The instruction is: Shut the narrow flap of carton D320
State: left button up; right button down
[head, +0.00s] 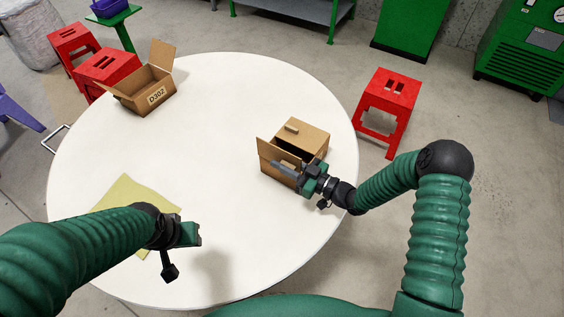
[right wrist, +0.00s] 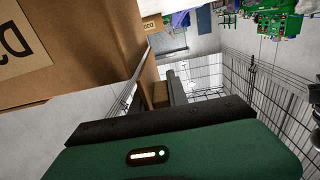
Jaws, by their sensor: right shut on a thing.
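Carton D320 (head: 313,140) is a brown box standing on the right part of the round white table. A wide top flap with a small block on it lies over much of its top, and a dark gap shows at the near side. A flap (head: 264,150) stands up at its left end. My right gripper (head: 282,166) is at the near side of the carton, shut on a brown cardboard flap; which flap is hard to tell. The right wrist view shows brown card (right wrist: 160,94) by the fingers and the partly cut-off label. My left gripper (head: 192,235) hangs over the near left table; its fingers are unclear.
Another open carton, marked D302 (head: 150,98), stands at the table's far left. A yellow sheet (head: 130,195) lies at the near left under my left arm. The table middle (head: 215,140) is clear. Red stools (head: 388,100) stand around the table.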

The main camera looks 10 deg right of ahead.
jog(key=c, duration=1.4)
grip_release()
jog(key=shift+o, duration=0.2)
jog(key=b+v, duration=0.1)
jog(key=v, duration=1.6)
jog(key=shift+a, duration=0.1)
jog(key=shift+c, duration=0.5)
